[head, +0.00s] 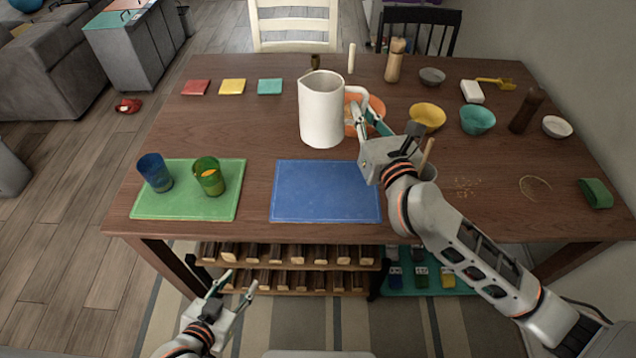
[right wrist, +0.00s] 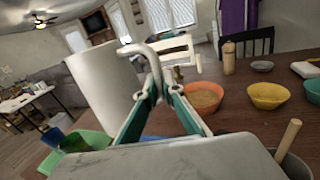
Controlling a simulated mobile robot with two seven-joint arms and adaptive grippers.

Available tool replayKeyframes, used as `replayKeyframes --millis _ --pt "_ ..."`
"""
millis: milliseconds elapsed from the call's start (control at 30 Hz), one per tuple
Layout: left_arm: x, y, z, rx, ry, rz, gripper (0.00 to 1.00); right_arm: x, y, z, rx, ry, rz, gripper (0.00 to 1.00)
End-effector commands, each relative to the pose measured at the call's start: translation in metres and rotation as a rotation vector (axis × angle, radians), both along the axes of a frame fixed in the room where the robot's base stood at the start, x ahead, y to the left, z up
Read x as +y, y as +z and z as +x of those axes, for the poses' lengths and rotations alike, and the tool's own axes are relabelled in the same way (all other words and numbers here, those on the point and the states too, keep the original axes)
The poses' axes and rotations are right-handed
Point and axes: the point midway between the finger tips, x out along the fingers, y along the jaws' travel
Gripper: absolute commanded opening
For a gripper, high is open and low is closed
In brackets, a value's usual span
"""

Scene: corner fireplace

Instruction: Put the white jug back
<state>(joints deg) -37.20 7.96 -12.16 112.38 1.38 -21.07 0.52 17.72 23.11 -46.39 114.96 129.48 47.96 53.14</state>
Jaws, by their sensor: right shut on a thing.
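The white jug (head: 322,112) is at the middle of the table in the head view, upright or nearly so, above the back edge of the blue mat (head: 326,192). My right gripper (head: 366,112) is shut on the jug's handle, at the jug's right side. In the right wrist view the jug (right wrist: 104,88) fills the left part, and its curved handle (right wrist: 140,50) runs down between my fingertips. Whether the jug's base touches the table is hard to tell. My left gripper (head: 236,283) is open and empty, low in front of the table.
A green mat (head: 185,208) with a blue glass (head: 155,173) and a green glass (head: 209,177) lies left. An orange bowl (head: 376,107) is close behind the jug's handle. Yellow (head: 428,117) and teal (head: 477,120) bowls stand right. The blue mat is bare.

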Motion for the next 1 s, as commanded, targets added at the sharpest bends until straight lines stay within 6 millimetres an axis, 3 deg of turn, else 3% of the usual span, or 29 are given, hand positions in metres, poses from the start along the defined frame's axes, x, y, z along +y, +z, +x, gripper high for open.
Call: replayKeyframes --millis 100,233,733,867,1000 --pt "0.000 0.000 0.000 0.001 0.000 0.000 0.40 0.009 0.006 0.006 -0.006 0.016 -0.002 0.00" --pt "0.000 -0.004 0.000 0.001 0.000 0.000 0.40 0.012 -0.007 0.008 -0.004 0.020 -0.005 0.00" --pt "0.000 -0.045 -0.006 0.016 0.000 0.000 0.40 0.011 -0.123 0.007 -0.001 0.019 -0.005 0.00" --pt "0.000 -0.055 -0.008 0.022 0.000 0.000 0.40 0.011 -0.142 0.007 -0.002 0.020 -0.005 0.00" --pt "0.000 -0.060 -0.009 0.025 0.000 0.000 0.40 0.011 -0.150 0.008 -0.006 0.020 -0.004 0.00"
